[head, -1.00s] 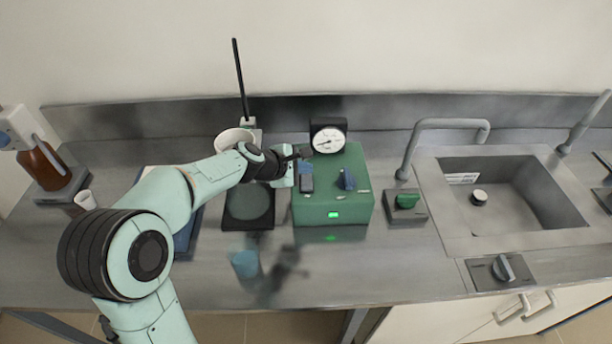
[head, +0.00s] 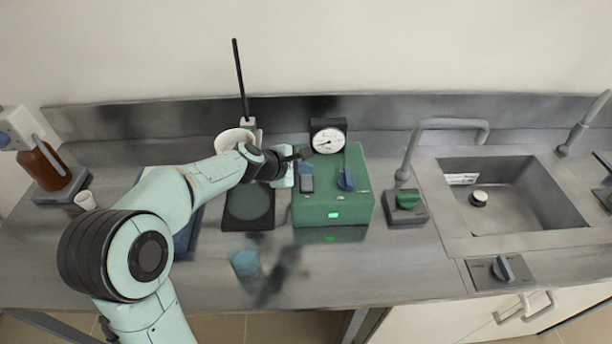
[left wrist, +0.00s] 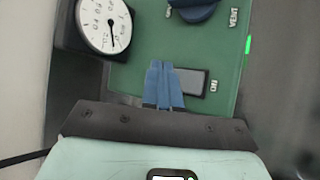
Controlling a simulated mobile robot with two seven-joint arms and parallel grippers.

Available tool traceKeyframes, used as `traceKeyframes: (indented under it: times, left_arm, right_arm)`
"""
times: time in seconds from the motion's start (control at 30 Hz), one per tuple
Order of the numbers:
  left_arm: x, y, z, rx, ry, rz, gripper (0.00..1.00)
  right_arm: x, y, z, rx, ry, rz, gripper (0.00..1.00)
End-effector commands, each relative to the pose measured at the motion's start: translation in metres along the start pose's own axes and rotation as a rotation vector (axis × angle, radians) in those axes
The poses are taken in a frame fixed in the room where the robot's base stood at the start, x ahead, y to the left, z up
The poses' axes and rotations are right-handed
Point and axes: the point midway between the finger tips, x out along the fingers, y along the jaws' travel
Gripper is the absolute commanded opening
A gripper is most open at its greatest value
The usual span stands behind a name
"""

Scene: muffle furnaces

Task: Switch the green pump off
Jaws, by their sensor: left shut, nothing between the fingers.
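The green pump (head: 333,190) stands on the bench in the middle of the head view. A green light (head: 333,215) glows on its front, and it also shows in the left wrist view (left wrist: 248,46). A dark rocker switch (head: 306,184) is on the pump's top left; in the left wrist view the switch (left wrist: 194,83) lies beside my fingertips. A blue knob (head: 346,180) sits right of it. My left gripper (head: 303,170) is over the pump's left edge. Its blue fingers (left wrist: 164,70) are shut and empty, at the switch's edge; whether they touch it I cannot tell.
A round gauge (head: 328,138) stands at the pump's back. Bare bench lies before the pump.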

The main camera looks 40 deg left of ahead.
Motion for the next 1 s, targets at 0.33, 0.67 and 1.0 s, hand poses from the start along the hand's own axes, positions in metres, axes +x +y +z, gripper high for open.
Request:
traceKeyframes:
  times: [0.33, 0.67, 1.0]
  left_arm:
    - [0.0000, 0.0000, 0.0000, 0.000, 0.000, 0.000, 0.00]
    - [0.0042, -0.0035, -0.0033, 0.000, 0.000, -0.001, 0.00]
    - [0.0059, -0.0042, -0.0042, 0.000, 0.000, 0.000, 0.00]
  right_arm:
    - [0.0000, 0.0000, 0.0000, 0.000, 0.000, 0.000, 0.43]
    - [0.0049, 0.0021, 0.0011, 0.001, -0.002, 0.001, 0.43]
    - [0.0065, 0.0028, 0.0014, 0.001, -0.003, 0.001, 0.43]
